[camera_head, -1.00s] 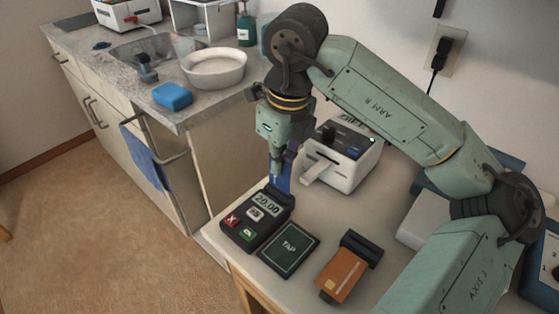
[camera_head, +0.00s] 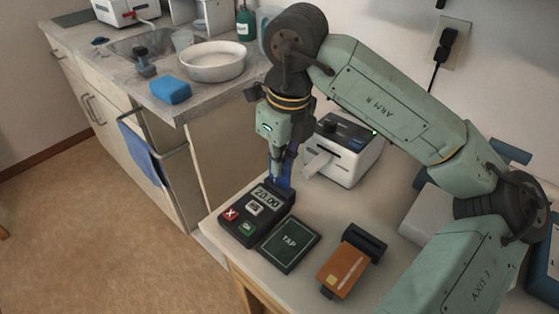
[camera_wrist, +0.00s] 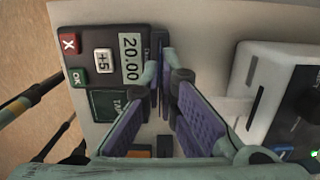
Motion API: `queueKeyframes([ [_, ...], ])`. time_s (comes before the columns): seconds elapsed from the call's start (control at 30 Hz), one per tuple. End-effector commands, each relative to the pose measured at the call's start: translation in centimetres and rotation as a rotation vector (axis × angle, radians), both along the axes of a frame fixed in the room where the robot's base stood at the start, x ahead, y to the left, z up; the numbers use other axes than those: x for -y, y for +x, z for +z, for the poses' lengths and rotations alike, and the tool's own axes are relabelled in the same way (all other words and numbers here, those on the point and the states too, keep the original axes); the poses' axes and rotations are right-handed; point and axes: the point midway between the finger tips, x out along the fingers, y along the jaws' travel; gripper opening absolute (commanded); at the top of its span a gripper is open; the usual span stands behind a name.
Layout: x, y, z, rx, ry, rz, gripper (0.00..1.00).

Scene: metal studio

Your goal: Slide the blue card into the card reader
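The card reader (camera_head: 257,214) is a black terminal with a "20.00" display and red and green keys. It lies near the counter's front edge, and it also shows at the upper left of the wrist view (camera_wrist: 104,40). My gripper (camera_head: 280,178) points down at the reader's far end, beside the display. It is shut on the blue card (camera_head: 281,184), of which only a small blue part shows below the fingers. In the wrist view my fingers (camera_wrist: 163,85) converge beside the display. The card there is nearly edge-on, and I cannot tell whether it is in a slot.
A dark TAP pad (camera_head: 289,244) lies right of the reader. An orange card (camera_head: 343,270) rests in a black holder (camera_head: 364,243) further right. A white printer-like box (camera_head: 345,158) stands close behind my gripper. A sink counter with a bowl (camera_head: 213,62) is at left.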

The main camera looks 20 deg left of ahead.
Motion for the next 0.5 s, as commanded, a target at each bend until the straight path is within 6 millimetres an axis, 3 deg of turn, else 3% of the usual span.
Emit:
queueKeyframes([
  [0.5, 0.01, 0.01, -1.1, 0.001, 0.0, 0.0, 0.0],
])
